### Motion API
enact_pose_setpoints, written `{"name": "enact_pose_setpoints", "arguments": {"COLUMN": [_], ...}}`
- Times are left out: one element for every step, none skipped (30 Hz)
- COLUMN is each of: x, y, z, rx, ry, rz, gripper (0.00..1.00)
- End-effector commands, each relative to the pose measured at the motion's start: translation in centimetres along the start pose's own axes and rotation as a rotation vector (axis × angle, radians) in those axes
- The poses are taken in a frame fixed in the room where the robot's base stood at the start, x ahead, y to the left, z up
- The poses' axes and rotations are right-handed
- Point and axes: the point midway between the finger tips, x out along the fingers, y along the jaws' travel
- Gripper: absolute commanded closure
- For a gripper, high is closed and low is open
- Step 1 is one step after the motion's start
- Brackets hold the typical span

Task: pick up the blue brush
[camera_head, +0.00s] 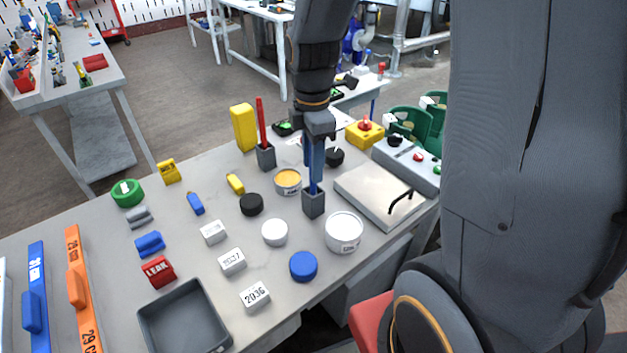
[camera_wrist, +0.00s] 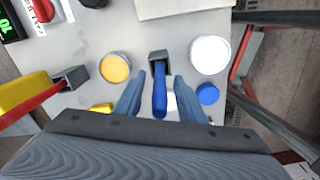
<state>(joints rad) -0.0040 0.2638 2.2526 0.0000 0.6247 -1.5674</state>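The blue brush stands upright in a small grey holder (camera_head: 313,204) near the middle of the table; only a bit of the blue brush (camera_head: 313,187) shows below my fingers in the head view. In the wrist view the blue brush (camera_wrist: 160,92) points toward the camera, with its grey holder (camera_wrist: 159,58) behind it. My gripper (camera_head: 314,165) is above the holder and points down. In the wrist view its two fingers (camera_wrist: 159,85) are apart, one on each side of the brush, with a visible gap on both sides.
Close by are a yellow-topped can (camera_head: 288,177), a white can (camera_head: 344,232), a red stick (camera_head: 262,122) in a second grey holder (camera_head: 266,157) and a flat box with a black handle (camera_head: 372,195). A blue lid (camera_head: 303,266) and a grey tray (camera_head: 184,322) lie nearer the front.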

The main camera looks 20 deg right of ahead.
Motion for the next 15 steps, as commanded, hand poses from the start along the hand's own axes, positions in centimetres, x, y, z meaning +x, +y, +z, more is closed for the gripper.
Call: {"name": "enact_pose_setpoints", "arguments": {"x": [-0.01,-0.01,-0.01,-0.01,-0.02,-0.02,-0.02,-0.02,-0.02,-0.03,-0.03,-0.03,-0.03,-0.03,-0.04], "y": [0.01,0.01,0.01,0.0,0.0,0.01,0.01,0.01,0.0,0.01,0.01,0.01,0.01,0.01,0.01], "z": [0.0,0.0,0.0,0.0,0.0,0.0,0.0,0.0,0.0,0.0,0.0,0.0,0.0,0.0,0.01], "rx": [0.0,0.0,0.0,0.0,0.0,0.0,0.0,0.0,0.0,0.0,0.0,0.0,0.0,0.0,0.0], "ry": [0.0,0.0,0.0,0.0,0.0,0.0,0.0,0.0,0.0,0.0,0.0,0.0,0.0,0.0,0.0], "rz": [0.0,0.0,0.0,0.0,0.0,0.0,0.0,0.0,0.0,0.0,0.0,0.0,0.0,0.0,0.0], "gripper": [0.64,0.64,0.71,0.76,0.81,0.88,0.93,0.98,1.0,1.0,1.0,1.0,1.0,1.0,1.0]}}
